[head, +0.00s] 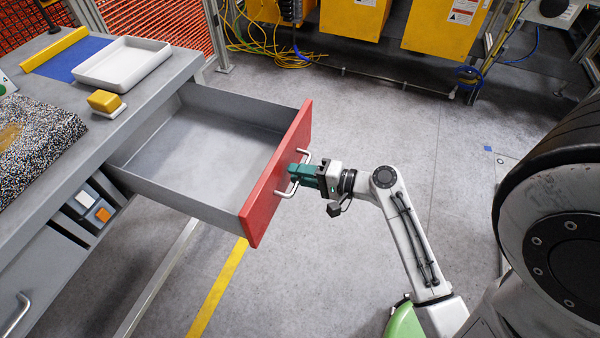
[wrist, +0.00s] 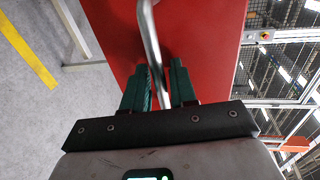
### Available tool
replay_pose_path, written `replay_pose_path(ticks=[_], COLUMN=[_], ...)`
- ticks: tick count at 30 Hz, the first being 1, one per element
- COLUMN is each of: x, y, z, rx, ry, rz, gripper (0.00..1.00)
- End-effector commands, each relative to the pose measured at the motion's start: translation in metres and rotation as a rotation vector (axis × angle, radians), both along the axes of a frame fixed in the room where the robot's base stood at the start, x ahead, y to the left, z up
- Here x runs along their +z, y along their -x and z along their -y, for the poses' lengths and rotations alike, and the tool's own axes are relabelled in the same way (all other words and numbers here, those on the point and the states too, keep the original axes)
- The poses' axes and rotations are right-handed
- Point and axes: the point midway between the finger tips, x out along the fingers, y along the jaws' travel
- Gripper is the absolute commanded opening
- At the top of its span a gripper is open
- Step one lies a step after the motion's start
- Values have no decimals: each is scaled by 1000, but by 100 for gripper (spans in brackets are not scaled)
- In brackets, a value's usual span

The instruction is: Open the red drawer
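The red drawer (head: 282,178) is pulled far out of the grey bench, and its grey inside looks empty. Its red front also fills the middle of the wrist view (wrist: 205,35). A silver bar handle (head: 284,193) is fixed to the front; it runs between my fingers in the wrist view (wrist: 150,40). My gripper (head: 302,172) is at the middle of the handle, with one green finger on each side of the bar, and looks shut on it (wrist: 160,78). The fingers hide the middle of the handle in the head view.
On the bench top are a white tray (head: 122,64), a yellow block (head: 104,101) and a speckled slab (head: 40,140). Another silver handle (head: 17,314) is at lower left. Yellow cabinets (head: 445,27) and loose cables (head: 262,52) are at the back.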

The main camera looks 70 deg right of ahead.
Motion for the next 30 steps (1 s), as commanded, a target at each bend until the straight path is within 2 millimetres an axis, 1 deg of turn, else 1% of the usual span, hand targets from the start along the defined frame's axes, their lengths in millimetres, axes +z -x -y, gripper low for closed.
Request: replay_pose_path(ticks=[1,2,9,13,17,24,27,30], x=[0,0,1,2,6,15,18,20], y=[0,0,0,9,30,75,89,99], z=[0,0,0,1,1,3,3,4], rx=[0,0,0,-2,-3,-3,-3,-2], ry=[0,0,0,0,2,0,1,0], rz=[0,1,1,1,-1,-1,-1,0], gripper=[32,34,34,34,34,34,34,34])
